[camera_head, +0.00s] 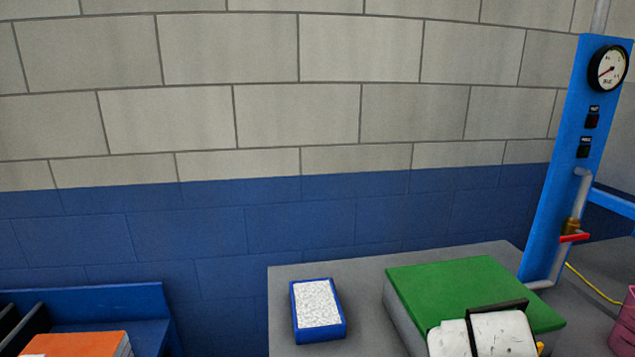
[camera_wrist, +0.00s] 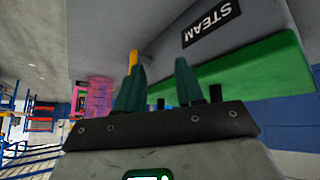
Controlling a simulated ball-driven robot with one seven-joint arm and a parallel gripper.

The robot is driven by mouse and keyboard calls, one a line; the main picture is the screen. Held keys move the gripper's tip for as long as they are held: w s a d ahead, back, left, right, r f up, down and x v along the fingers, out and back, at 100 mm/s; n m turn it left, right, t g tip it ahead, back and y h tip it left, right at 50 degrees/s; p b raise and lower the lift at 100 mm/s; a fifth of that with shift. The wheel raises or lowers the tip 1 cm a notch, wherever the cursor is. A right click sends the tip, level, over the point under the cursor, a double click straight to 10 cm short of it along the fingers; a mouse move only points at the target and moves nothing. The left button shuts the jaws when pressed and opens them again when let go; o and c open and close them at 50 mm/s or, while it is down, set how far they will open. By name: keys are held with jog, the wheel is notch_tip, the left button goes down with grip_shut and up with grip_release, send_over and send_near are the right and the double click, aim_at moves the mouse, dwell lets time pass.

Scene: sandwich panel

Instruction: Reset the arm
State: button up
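My gripper (camera_wrist: 160,80) shows in the wrist view with its two teal fingers spread apart. I see nothing held between them. In the head view, the white part of my arm's end (camera_head: 490,335) is low at the right, in front of the green-topped slab (camera_head: 470,285). Its fingers cannot be made out there. The slab lies on a grey bench (camera_head: 285,290). In the wrist view, a green surface (camera_wrist: 265,75) lies beyond the fingers, beside a grey face with a black STEAM label (camera_wrist: 212,23).
A blue tray of white material (camera_head: 318,303) sits left of the slab. A blue post with a gauge (camera_head: 607,68) and a red-handled valve (camera_head: 573,238) stands at the right. A pink container (camera_head: 626,320) is at the right edge. An orange-topped block (camera_head: 75,344) lies lower left.

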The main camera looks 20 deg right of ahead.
jog(key=s+a+f+n+y, duration=0.1)
jog(key=a+f+n, duration=0.1)
jog(key=a, duration=0.1)
jog(key=s+a+f+n+t+y, duration=0.1)
jog(key=a+f+n, duration=0.1)
jog(key=a, duration=0.2)
jog(key=s+a+f+n+t, duration=0.1)
jog(key=a+f+n, duration=0.1)
jog(key=a, duration=0.1)
jog(key=shift+a+n+y, duration=0.3)
jog(key=shift+a+y, duration=0.05)
jog(key=shift+y, duration=0.05)
jog(key=s+a+f+n+y, duration=0.3)
jog(key=s+a+n+y, duration=0.15)
jog(key=a, duration=0.65)
jog(key=s+f+g, duration=0.3)
jog(key=s+f, duration=0.3)
jog(key=s, duration=0.5)
jog(key=shift+s+d+f+g+h, duration=0.3)
jog(key=shift+h, duration=0.05)
